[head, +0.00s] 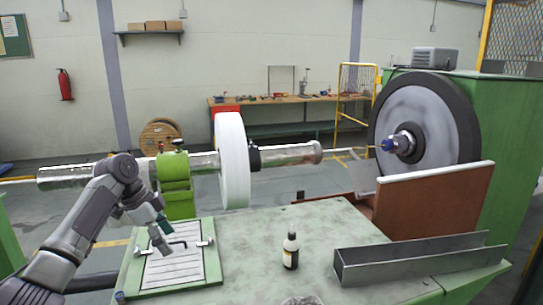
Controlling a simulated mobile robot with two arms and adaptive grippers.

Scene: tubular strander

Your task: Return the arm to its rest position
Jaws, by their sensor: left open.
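My left arm comes in from the left, and my left gripper (160,240) is open above a white slatted panel in a green frame (215,268). A black bent hex key (178,243) lies beside the fingers; I see nothing held between them. Whether the fingers touch the panel or the key, I cannot tell. My right gripper is not in view.
A dark bottle with a pale label (290,252) stands on the green table (250,235). A grey metal channel (410,262) lies at the right. Behind are a horizontal tube with a white disc (232,160) and a large dark wheel (462,120). The table's middle is mostly clear.

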